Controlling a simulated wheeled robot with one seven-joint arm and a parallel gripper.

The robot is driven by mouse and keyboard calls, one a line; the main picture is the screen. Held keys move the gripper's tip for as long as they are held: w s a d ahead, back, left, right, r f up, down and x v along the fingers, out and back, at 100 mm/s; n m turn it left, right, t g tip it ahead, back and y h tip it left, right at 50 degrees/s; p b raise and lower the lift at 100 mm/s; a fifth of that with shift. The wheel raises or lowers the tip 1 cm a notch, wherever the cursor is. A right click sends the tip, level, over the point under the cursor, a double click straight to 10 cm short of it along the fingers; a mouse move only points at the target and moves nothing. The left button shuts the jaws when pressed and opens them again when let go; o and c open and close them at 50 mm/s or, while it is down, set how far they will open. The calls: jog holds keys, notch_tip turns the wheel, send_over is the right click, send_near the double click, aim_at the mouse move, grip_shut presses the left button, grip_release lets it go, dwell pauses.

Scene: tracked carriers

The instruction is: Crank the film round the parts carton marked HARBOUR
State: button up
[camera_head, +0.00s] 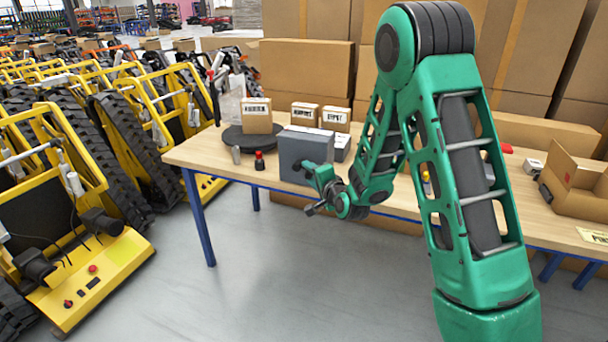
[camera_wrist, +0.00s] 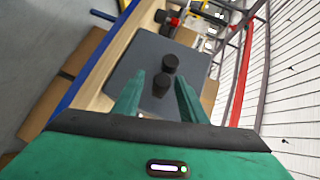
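A brown carton (camera_head: 257,115) with a white label stands on a dark round turntable (camera_head: 236,139) at the table's left; its lettering is too small to read surely. A grey box (camera_head: 300,148) stands right of the turntable. In the wrist view the grey box's dark face (camera_wrist: 140,72) bears two short black cylinders, probably a crank knob (camera_wrist: 170,63) and its hub (camera_wrist: 162,85). My gripper (camera_head: 318,190) is in front of the box. Its fingers (camera_wrist: 158,92) are open, pointing at the cylinders, with a gap on either side.
Two labelled cartons (camera_head: 304,112) (camera_head: 335,118) stand behind the grey box. An open carton (camera_head: 580,190) is at right. Yellow tracked carriers (camera_head: 90,270) crowd the left.

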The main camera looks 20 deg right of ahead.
jog(key=shift+w, duration=0.1)
jog(key=shift+a, duration=0.15)
grip_shut()
jog(key=shift+r+n, duration=0.15)
jog(key=shift+n, duration=0.15)
jog(key=shift+a+r+n+g+h, duration=0.2)
jog(key=shift+r+n+g+h, duration=0.3)
jog(key=shift+g, duration=0.3)
jog(key=w+a+r+n+g+h, duration=0.1)
jog(key=n+g+h, duration=0.1)
jog(key=w+a+r+n+g+h, duration=0.1)
jog(key=a+n+g+h, duration=0.1)
jog(key=g, duration=0.1)
jog(key=w+a+r+n+g+h, duration=0.1)
jog(key=n+g+h, duration=0.1)
jog(key=h, duration=0.1)
jog(key=shift+a+r, duration=0.15)
jog(key=shift+r, duration=0.25)
jog(key=n+g+h, duration=0.4)
jog(key=n+h, duration=0.5)
jog(key=h, duration=0.4)
send_near(299, 162)
jog(key=w+d, duration=0.2)
jog(key=shift+w+d+r, duration=0.1)
jog(key=shift+w+d, duration=0.05)
jog(key=shift+d, duration=0.15)
